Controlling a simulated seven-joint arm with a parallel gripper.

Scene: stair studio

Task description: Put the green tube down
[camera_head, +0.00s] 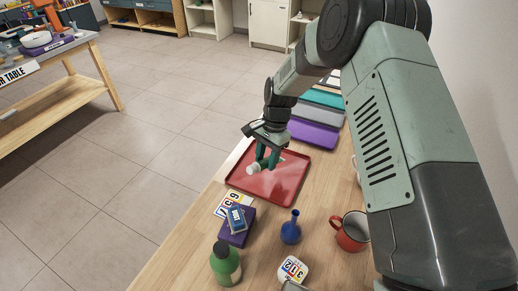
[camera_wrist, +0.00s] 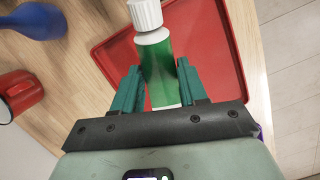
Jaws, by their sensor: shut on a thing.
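The green tube (camera_wrist: 158,62) has a white ribbed cap and white bands. My gripper (camera_wrist: 158,85) is shut on it, with one teal finger on each side, in the wrist view. In the head view my gripper (camera_head: 265,160) is above the red tray (camera_head: 262,192), and the tube's white cap (camera_head: 253,169) points to the left. The tube's body is mostly hidden by the fingers there. The red tray also shows behind the tube in the wrist view (camera_wrist: 213,50). I cannot tell how high above the tray the tube is.
Near the tray are a blue vase (camera_head: 291,230), a red mug (camera_head: 349,232), a green bottle (camera_head: 225,264), a purple box (camera_head: 237,235) and number cards (camera_head: 229,201). A purple tray (camera_head: 311,134) lies beyond. The red tray looks otherwise bare. The table's left edge is close by.

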